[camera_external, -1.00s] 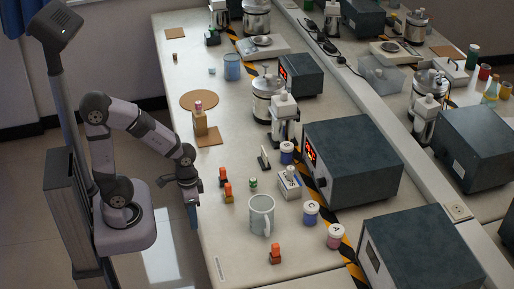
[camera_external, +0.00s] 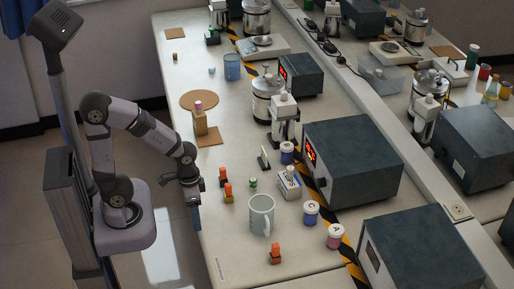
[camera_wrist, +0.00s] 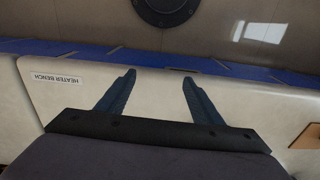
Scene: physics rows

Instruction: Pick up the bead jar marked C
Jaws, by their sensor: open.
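The bead jar marked C (camera_external: 311,213) stands upright on the bench, with a white lid and blue contents. A jar marked A (camera_external: 334,236) with pink contents stands just to its lower right. Another blue jar with a white lid (camera_external: 287,153) stands further back; its mark is too small to read. My gripper (camera_external: 196,218) hangs at the bench's left edge, well left of jar C. In the wrist view my gripper (camera_wrist: 159,76) is open and empty above the bench edge, beside a "HEATER BENCH" label; no jar shows there.
A grey mug (camera_external: 261,214) stands between my gripper and jar C. Orange-topped blocks (camera_external: 228,192), a small green-banded item (camera_external: 253,183) and a white box (camera_external: 289,185) are nearby. A large dark heater unit (camera_external: 352,163) stands behind jar C. Hazard tape runs beside the jars.

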